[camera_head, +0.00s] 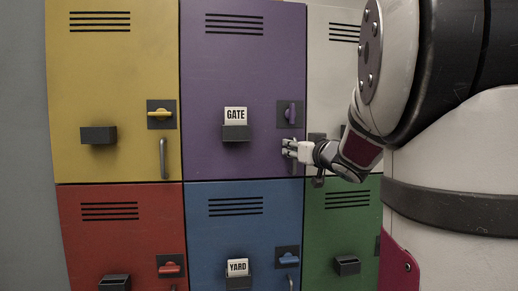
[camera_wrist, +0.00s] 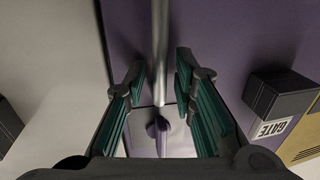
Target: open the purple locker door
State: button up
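The purple locker door (camera_head: 243,75) is in the upper middle of the head view and looks shut, flush with its neighbours. Its purple latch (camera_head: 291,114) stands upright, unlike the level latches on nearby doors. My gripper (camera_head: 287,150) is at the lower right of this door, over its handle, which is mostly hidden in the head view. In the wrist view the grey handle bar (camera_wrist: 160,50) runs between the two spread fingers of my gripper (camera_wrist: 160,76), with gaps on both sides. The purple latch also shows there (camera_wrist: 158,130), low between the fingers.
A holder with a GATE card (camera_head: 235,133) sticks out from the purple door. The yellow door (camera_head: 110,70) is at left, a white door (camera_head: 325,70) at right, and red (camera_head: 120,235), blue (camera_head: 230,225) and green (camera_head: 335,225) doors are below. All look shut.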

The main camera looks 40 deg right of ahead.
grip_shut()
